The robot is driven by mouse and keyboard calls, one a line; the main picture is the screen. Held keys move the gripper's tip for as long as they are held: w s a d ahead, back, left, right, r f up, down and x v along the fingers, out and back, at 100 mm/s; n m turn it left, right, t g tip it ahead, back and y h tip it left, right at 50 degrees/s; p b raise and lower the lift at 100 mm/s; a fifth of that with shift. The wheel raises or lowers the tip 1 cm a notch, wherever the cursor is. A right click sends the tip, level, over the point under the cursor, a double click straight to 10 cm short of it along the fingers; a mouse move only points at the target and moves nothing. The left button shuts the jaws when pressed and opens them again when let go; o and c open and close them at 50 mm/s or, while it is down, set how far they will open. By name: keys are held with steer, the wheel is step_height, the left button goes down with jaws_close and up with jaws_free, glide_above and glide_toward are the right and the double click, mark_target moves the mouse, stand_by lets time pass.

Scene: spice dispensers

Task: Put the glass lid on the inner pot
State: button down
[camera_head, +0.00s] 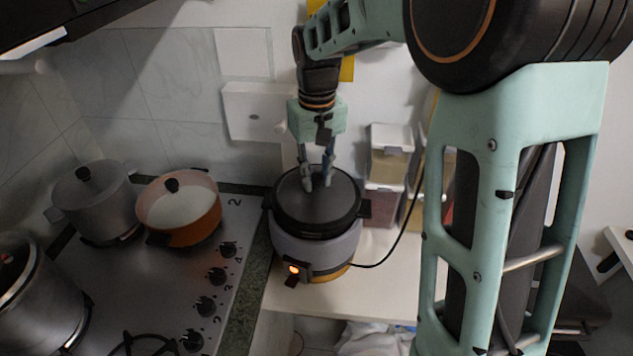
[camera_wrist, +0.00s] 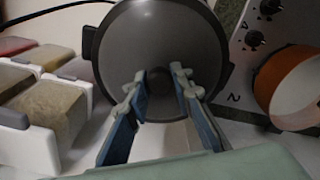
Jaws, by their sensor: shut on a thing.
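The glass lid (camera_head: 340,192) is a dark grey disc over the black inner pot (camera_head: 317,224), which sits in the grey cooker (camera_head: 330,250). The lid lies about level with the pot's rim; I cannot tell whether it is fully seated. My gripper (camera_head: 317,184) points down at the lid's middle, shut on its knob. In the wrist view the lid (camera_wrist: 165,35) fills the centre, and the fingers of my gripper (camera_wrist: 159,88) stand on both sides of the dark knob (camera_wrist: 159,80). Most of the pot's inside is hidden.
The cooker's orange light (camera_head: 294,269) is lit. To the left, an orange pan (camera_head: 182,228) and a grey lidded pot (camera_head: 95,205) stand on the stove (camera_head: 150,285). Spice dispensers (camera_head: 390,160) stand close behind right. A black cord (camera_head: 385,255) crosses the white counter (camera_head: 345,298).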

mark_target(317, 176)
steer(key=c, duration=1.8)
jaws_free()
steer(key=shift+s+d+f, duration=0.1)
steer(key=shift+s+f, duration=0.15)
steer(key=shift+f, duration=0.25)
steer(key=shift+o, duration=0.6)
steer(key=shift+w, duration=0.1)
steer(key=shift+r, duration=0.1)
step_height(317, 176, up, 12)
steer(key=shift+w, duration=0.15)
steer(key=shift+r, duration=0.1)
